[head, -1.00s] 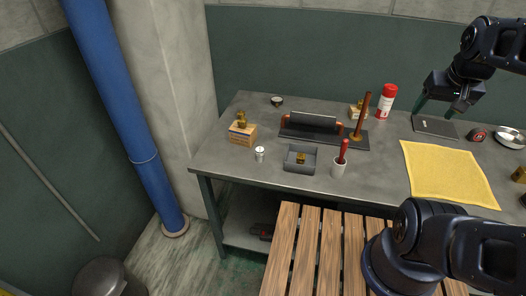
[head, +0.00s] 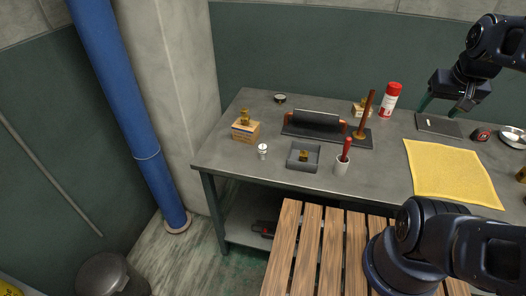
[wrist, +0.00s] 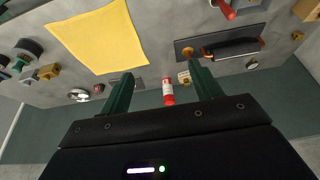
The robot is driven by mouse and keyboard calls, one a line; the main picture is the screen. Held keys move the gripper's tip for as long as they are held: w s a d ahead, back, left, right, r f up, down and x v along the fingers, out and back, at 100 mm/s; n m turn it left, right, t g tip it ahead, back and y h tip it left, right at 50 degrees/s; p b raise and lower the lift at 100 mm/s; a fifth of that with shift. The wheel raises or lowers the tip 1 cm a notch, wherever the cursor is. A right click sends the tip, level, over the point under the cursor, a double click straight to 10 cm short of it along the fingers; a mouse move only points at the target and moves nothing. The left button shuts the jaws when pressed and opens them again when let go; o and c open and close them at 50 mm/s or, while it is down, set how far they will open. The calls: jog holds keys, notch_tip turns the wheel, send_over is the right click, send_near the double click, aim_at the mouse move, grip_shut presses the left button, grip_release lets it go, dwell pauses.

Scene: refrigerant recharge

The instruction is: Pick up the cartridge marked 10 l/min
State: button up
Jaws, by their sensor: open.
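Several small brass-coloured parts could be the cartridges, but no 10 l/min marking is readable. One brass part (head: 245,117) stands on a cardboard box (head: 244,132) at the bench's left. Another brass part (head: 303,156) lies in a small grey tray (head: 293,165). A third sits on a box (head: 361,109) at the back, beside the red-and-white can. The wrist view shows a brass part (wrist: 48,71) left of the yellow cloth. My gripper (head: 441,107) is open and empty above the bench's back right; its green fingers (wrist: 159,69) are apart in the wrist view.
The grey bench (head: 225,160) also holds a yellow cloth (head: 450,175), a red-and-white can (head: 390,100), a dark rack (head: 316,123), an upright brown rod (head: 367,112), a cup with a red-handled tool (head: 342,167) and a dark plate (head: 438,125). A slatted wooden surface (head: 310,250) is in front.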

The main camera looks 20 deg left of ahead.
jog(key=w+a+f+n+g, duration=0.1)
jog(key=w+a+n, duration=0.4)
jog(key=w+a, duration=0.45)
jog(key=n+g, duration=0.4)
jog(key=n, duration=0.9)
send_over(262, 146)
jog(key=f, duration=2.1)
jog(key=shift+w+f, duration=0.3)
jog(key=shift+w, duration=0.1)
jog(key=shift+s+a+f, duration=0.15)
jog(key=shift+a+f, duration=0.05)
jog(key=shift+f, duration=0.45)
notch_tip(262, 146, down, 5)
jog(key=shift+r, duration=0.2)
jog(key=shift+s+d+f, duration=0.1)
jog(key=shift+s+f, duration=0.1)
jog(key=shift+f, duration=1.1)
jog(key=shift+s+d+f, duration=0.1)
jog(key=shift+s+f, duration=0.05)
jog(key=shift+f, duration=1.15)
